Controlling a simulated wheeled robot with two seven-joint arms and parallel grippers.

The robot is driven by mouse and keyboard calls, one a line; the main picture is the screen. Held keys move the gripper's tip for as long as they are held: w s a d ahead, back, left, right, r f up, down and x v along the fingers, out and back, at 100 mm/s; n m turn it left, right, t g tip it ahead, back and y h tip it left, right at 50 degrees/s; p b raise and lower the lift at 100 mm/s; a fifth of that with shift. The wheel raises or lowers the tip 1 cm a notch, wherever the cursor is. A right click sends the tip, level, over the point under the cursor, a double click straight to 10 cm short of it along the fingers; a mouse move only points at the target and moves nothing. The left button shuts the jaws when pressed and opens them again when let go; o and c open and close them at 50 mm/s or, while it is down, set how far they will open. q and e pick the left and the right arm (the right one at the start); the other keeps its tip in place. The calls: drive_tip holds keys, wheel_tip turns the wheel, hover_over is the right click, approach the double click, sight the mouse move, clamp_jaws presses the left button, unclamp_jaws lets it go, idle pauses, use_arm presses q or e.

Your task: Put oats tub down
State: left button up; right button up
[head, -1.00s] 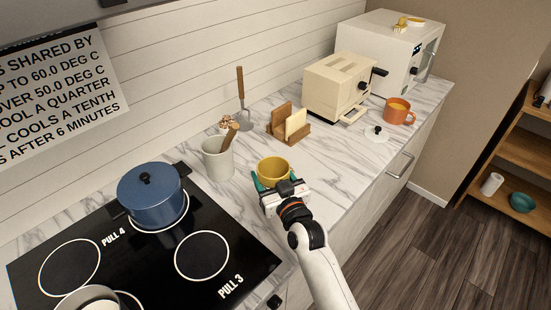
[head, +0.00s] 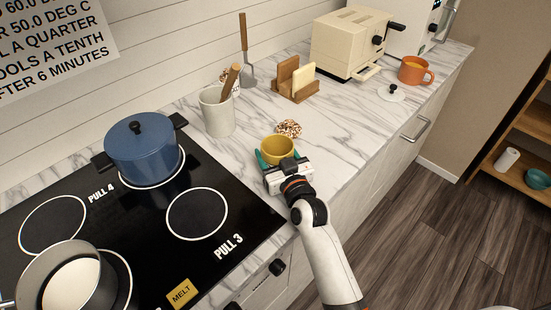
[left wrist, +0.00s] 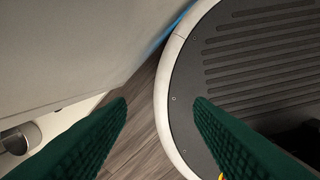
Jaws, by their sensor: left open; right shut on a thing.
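The yellow tub (head: 277,150), which I take to be the oats tub, is upright near the counter's front edge in the head view. My right gripper (head: 282,163) is shut on it from the front, with a green finger at each side. I cannot tell whether the tub's base touches the marble counter (head: 345,120); the gripper hides its lower part. My left gripper (left wrist: 160,105) is open and empty in the left wrist view, its two green fingers wide apart.
A brown speckled item (head: 288,128) lies just behind the tub. A utensil crock (head: 217,112), wooden rack (head: 295,82) and blue pot (head: 143,150) stand around. The hob (head: 150,230) is left. Clear marble lies right of the tub, before the toaster (head: 345,45).

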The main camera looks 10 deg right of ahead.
drive_tip(key=o, duration=1)
drive_tip(key=shift+f, duration=0.1)
drive_tip(key=shift+r, duration=0.25)
drive_tip(key=shift+s+f, duration=0.15)
drive_tip(key=shift+s, duration=0.2)
drive_tip(key=s, duration=0.3)
drive_tip(key=s+d, duration=0.1)
drive_tip(key=s, duration=0.3)
drive_tip(key=s+d+b, duration=0.1)
drive_tip(key=s, duration=0.3)
drive_tip(key=shift+s+d+r, duration=0.1)
drive_tip(key=shift+r, duration=0.1)
drive_tip(key=shift+f, duration=0.1)
